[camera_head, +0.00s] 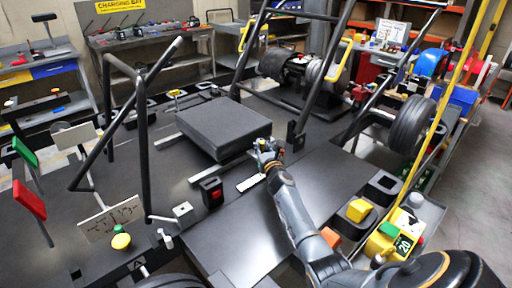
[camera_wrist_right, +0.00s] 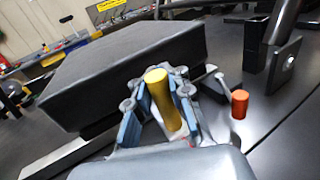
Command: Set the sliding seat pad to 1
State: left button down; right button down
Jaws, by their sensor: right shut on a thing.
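The seat pad (camera_head: 215,123) is a thick dark grey block on light rails, in the middle of the head view. It also fills the upper left of the right wrist view (camera_wrist_right: 120,62). My right gripper (camera_head: 266,152) is at the pad's near right corner. In the right wrist view its fingers (camera_wrist_right: 157,100) are closed around an upright yellow peg (camera_wrist_right: 158,88) beside the pad. A white marked plate (camera_head: 251,182) lies just in front of the pad; its markings are too small to read. My left gripper is out of view.
An orange peg (camera_wrist_right: 240,105) stands right of the gripper in the right wrist view. Dark frame tubes (camera_head: 147,130) rise at left. A flat dark panel (camera_head: 320,185) lies clear at right.

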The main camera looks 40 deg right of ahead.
jog(key=shift+s+d+f, duration=0.2)
jog(key=shift+d+f, duration=0.05)
jog(key=shift+f, duration=0.05)
jog(key=c, duration=1.3)
grip_release()
jog(key=shift+s, duration=0.2)
jog(key=shift+o, duration=0.4)
jog(key=shift+s+d+r, duration=0.15)
jog(key=shift+s+r, duration=0.05)
jog(key=shift+r, duration=0.05)
jog(key=shift+w, duration=0.2)
jog(key=shift+r, duration=0.15)
notch_tip(320, 180, up, 10)
jog(key=shift+s+f, duration=0.15)
